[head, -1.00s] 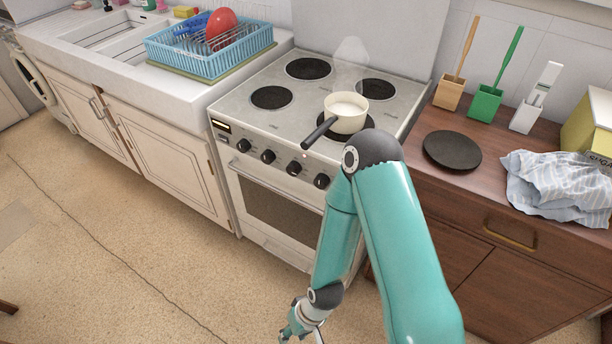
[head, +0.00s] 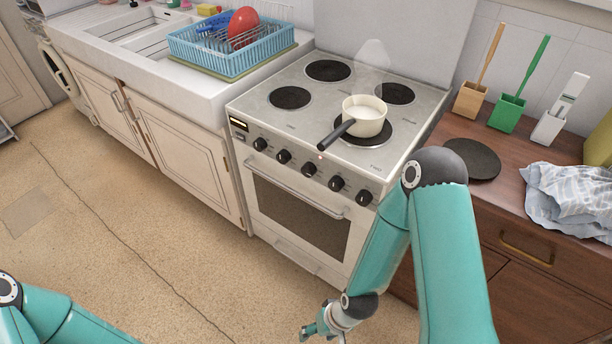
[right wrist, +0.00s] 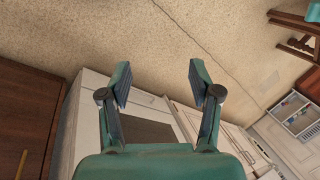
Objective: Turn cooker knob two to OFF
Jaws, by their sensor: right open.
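The white cooker (head: 300,120) has a row of several black knobs along its front panel. The second knob from the left (head: 284,156) shows unobstructed; its exact setting is too small to read. A small red light glows near the panel's middle top edge. My right gripper (head: 322,332) is low in front of the cooker, below and apart from the knobs, partly cut off by the picture's bottom edge. In the right wrist view its two fingers (right wrist: 160,82) are spread with nothing between them. My left arm shows at the bottom left, but its gripper is out of view.
A cream pan (head: 363,122) with white contents stands on the front right hotplate, its dark handle (head: 337,134) reaching over the front. The oven door handle (head: 292,188) runs below the knobs. A wooden dresser (head: 530,212) stands to the right.

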